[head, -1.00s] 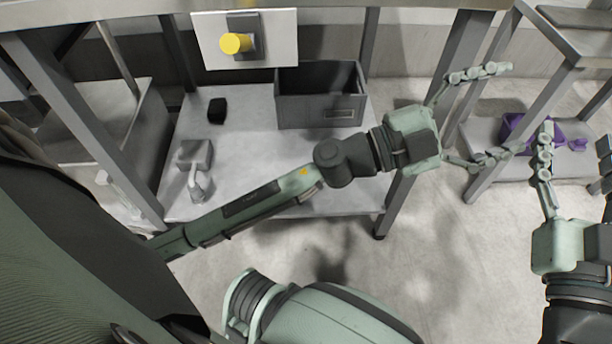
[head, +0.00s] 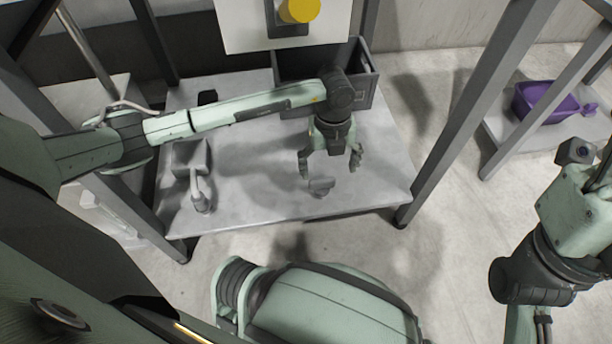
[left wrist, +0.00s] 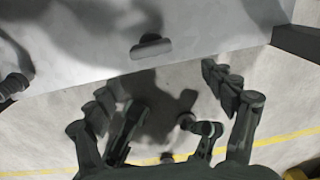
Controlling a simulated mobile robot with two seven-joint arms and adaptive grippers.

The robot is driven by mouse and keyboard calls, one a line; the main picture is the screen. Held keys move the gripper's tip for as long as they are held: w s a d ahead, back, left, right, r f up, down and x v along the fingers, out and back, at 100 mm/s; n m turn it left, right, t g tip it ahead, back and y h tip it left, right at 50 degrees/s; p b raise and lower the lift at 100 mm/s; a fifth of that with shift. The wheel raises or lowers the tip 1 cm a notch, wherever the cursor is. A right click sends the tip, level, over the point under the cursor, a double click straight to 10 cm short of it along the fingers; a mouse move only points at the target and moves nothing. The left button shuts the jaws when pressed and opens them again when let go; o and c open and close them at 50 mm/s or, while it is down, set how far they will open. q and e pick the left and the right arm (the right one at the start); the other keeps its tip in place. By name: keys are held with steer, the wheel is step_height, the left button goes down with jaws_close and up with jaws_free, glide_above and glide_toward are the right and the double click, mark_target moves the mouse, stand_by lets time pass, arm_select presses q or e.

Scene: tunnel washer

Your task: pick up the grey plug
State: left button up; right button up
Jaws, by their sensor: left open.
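A small grey plug (head: 321,187) lies on the lower metal shelf (head: 255,205), near its front edge. It also shows as a small dark-grey piece in the left wrist view (left wrist: 150,46). My left gripper (head: 330,172) points down over the shelf, open and empty. In the head view its fingers are on either side of the plug, but I cannot tell how high above it. In the left wrist view the plug is beyond the fingertips (left wrist: 168,90), not between them. My right gripper (head: 578,165) is at the right edge, its fingers not clear.
A dark grey bin (head: 362,80) stands behind my left gripper. A grey fixture with a handle (head: 190,160) is left on the shelf. A panel with a yellow knob (head: 300,10) hangs above. Frame posts (head: 480,110) stand to the right. A purple tub (head: 545,103) is farther right.

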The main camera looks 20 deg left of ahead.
mark_target(322, 180)
arm_select(q)
steer(key=shift+w+a+f, duration=0.15)
steer(key=shift+a, duration=0.6)
steer(key=f+b, duration=0.1)
steer(key=f, duration=0.1)
steer(key=f+b, duration=0.1)
steer(key=f, duration=0.2)
steer(key=f+b, duration=0.1)
steer(key=f, duration=0.1)
steer(key=shift+w+a+f, duration=0.1)
steer(key=shift+w+f, duration=0.15)
steer(key=shift+f, duration=0.1)
steer(key=shift+c, duration=0.3)
steer(key=shift+r, duration=0.1)
steer(key=c, duration=1.2)
